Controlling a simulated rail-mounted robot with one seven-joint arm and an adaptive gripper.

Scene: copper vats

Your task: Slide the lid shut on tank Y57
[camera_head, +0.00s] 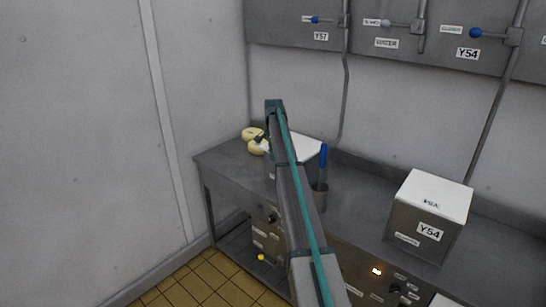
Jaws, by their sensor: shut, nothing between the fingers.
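A steel tank with a white top (308,147) stands on the bench behind my arm. My arm hides most of it, and I can read no Y57 tag on it. I cannot tell how far its lid is open. A Y57 label (321,36) is on the wall panel above. My gripper (260,138) seems to be the small dark tip just left of my arm, by the tank's left side. It is shut with nothing in it. I cannot tell whether it touches the lid.
Two pale yellow round things (254,140) lie at the bench's left end. A steel cup with a blue-handled tool (323,165) stands right of my arm. Tank Y54 (429,232), white-topped, stands farther right. Bare bench (360,205) lies between.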

